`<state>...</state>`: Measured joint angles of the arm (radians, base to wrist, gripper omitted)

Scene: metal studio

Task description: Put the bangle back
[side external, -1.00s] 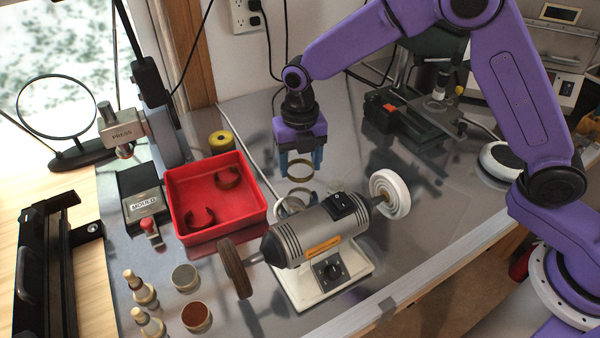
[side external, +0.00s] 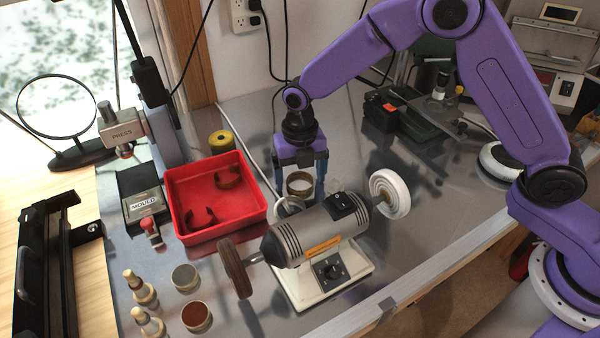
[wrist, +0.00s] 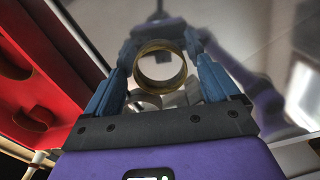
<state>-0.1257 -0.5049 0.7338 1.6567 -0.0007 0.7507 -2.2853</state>
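The bangle, a brass-coloured ring (side external: 300,192), is low over or on the metal bench behind the polishing motor; its exact support is hard to see. In the wrist view the bangle (wrist: 160,82) sits between the fingertips. My gripper (side external: 300,182) points down with a finger on each side of it. The fingers are spread wider than the ring, with narrow gaps showing, so it looks open around the bangle. A pale ring-like piece (side external: 282,209) stands close in front, partly hidden by the motor.
The polishing motor (side external: 312,240) with its white wheel (side external: 389,193) and brown wheel (side external: 235,267) is close in front. A red tray (side external: 215,235) holding two dark open cuffs is left. A yellow roll (side external: 221,141) is behind it.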

